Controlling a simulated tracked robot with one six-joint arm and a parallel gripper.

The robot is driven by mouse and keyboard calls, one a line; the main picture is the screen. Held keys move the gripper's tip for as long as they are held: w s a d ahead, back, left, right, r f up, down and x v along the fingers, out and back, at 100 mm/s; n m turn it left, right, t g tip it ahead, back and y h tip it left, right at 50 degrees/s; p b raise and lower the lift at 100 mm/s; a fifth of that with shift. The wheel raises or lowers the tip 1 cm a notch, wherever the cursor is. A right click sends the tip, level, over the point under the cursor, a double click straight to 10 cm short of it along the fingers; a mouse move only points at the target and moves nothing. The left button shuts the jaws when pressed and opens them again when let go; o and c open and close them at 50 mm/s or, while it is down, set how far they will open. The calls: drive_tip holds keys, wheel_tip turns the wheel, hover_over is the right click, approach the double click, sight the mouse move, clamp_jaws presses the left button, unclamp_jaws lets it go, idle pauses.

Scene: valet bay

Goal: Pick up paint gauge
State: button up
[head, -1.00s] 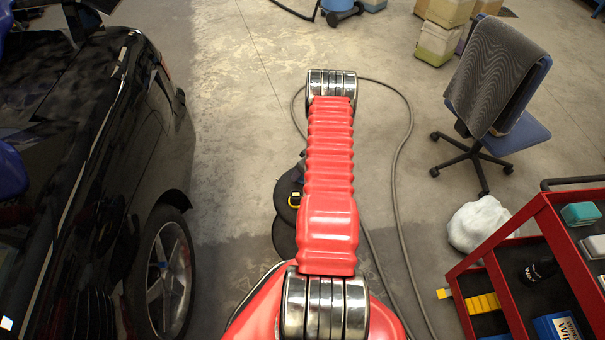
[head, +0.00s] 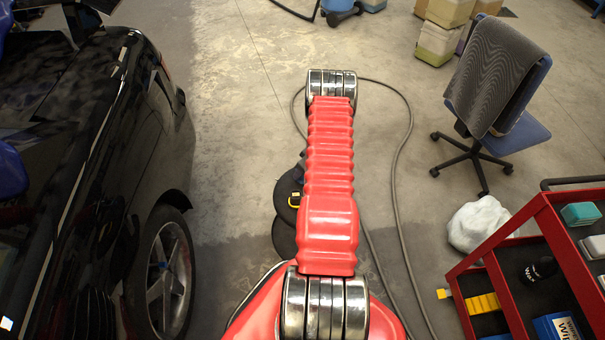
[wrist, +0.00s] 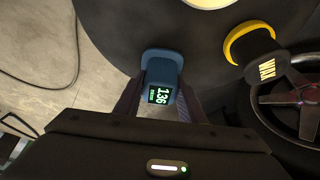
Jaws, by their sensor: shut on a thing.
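The paint gauge (wrist: 161,72) is a small blue device with a lit screen reading about 136, in the middle of the wrist view. My gripper (wrist: 160,88) is shut on it, with one dark finger on each side. Behind the gauge is a round black surface (wrist: 208,50); I cannot tell whether the gauge touches it or is held clear. In the head view my red arm hides the gauge and my gripper; part of the black round surface (head: 284,238) shows left of the arm.
A yellow-and-black item marked WAX (wrist: 262,55) is right of the gauge, near a dark spoked wheel (wrist: 300,98). A black car (head: 85,170) stands left. A red cart (head: 545,250), a white bundle (head: 480,224) and a chair (head: 495,95) are right. A hose (head: 398,160) lies on the floor.

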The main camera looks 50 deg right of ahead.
drive_tip(key=shift+r, duration=0.1)
wheel_tip(320, 180, up, 10)
drive_tip(key=shift+f, duration=0.1)
idle(0.6)
idle(0.4)
